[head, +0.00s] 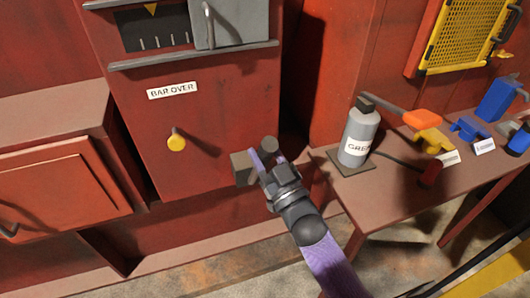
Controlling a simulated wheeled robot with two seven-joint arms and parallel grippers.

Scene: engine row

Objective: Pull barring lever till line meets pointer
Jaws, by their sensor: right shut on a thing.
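The barring lever (268,145) shows as a dark rounded end beside a dark block (242,168) at the lower right corner of the red engine cabinet. My right gripper (266,157) is shut on the lever, its purple fingers on either side of the dark end. Much of the lever is hidden by the gripper. I cannot tell which mark is the line. My left gripper is not in view.
A "BAR OVER" label (173,90) and a yellow knob (177,142) are on the cabinet front. To the right, a bench (400,200) carries a grey labelled bottle (359,132) and several coloured tools. A yellow mesh guard (462,35) hangs behind.

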